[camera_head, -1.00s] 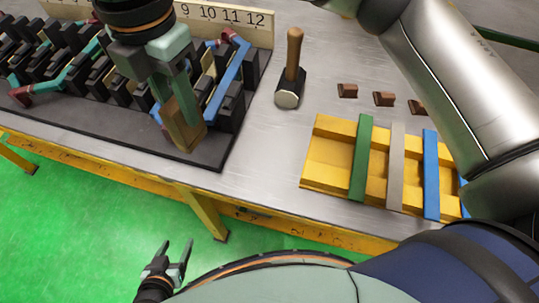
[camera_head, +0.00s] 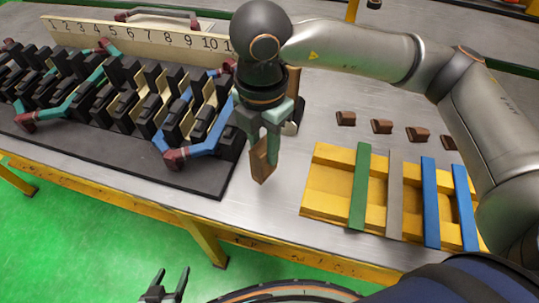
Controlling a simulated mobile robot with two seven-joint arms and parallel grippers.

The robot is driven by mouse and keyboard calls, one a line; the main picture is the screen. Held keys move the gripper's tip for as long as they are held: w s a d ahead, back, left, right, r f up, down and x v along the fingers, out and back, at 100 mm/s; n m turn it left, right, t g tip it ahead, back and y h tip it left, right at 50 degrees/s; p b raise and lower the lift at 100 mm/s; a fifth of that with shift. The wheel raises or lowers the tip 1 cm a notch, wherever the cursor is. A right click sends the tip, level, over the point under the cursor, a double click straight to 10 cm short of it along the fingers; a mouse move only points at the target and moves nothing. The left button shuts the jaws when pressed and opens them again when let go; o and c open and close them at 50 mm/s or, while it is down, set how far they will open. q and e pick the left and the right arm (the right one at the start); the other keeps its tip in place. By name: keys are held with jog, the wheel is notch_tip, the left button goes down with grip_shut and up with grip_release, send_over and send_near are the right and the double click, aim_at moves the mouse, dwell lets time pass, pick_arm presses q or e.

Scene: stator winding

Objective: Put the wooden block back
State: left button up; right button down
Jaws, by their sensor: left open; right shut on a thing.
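The wooden block (camera_head: 261,163) is held upright in my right gripper (camera_head: 264,150), which is shut on it. The block hangs above the bare metal table, just right of the black stator board (camera_head: 190,178). My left gripper (camera_head: 166,284) is open and empty, low in the view, off the table's front edge and over the green floor. The hammer (camera_head: 292,86) is mostly hidden behind my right gripper; parts of its handle and head show.
A yellow rack (camera_head: 326,181) holds green, grey and blue bars at the right of the table. Several small brown blocks (camera_head: 382,127) lie in a row behind it. A numbered strip (camera_head: 140,38) stands behind the stator board. Metal table between board and rack is clear.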

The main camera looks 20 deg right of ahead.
jog(key=shift+d+f, duration=0.3)
jog(key=shift+f, duration=0.1)
jog(key=f, duration=0.3)
jog(key=shift+d+f, duration=0.15)
jog(key=shift+d, duration=0.1)
jog(key=shift+f, duration=0.3)
jog(key=c, duration=0.6)
grip_release()
jog(key=shift+r, duration=0.1)
jog(key=shift+r+p, duration=0.2)
jog(key=shift+p, duration=0.1)
notch_tip(320, 180, up, 12)
jog(key=shift+f, duration=0.1)
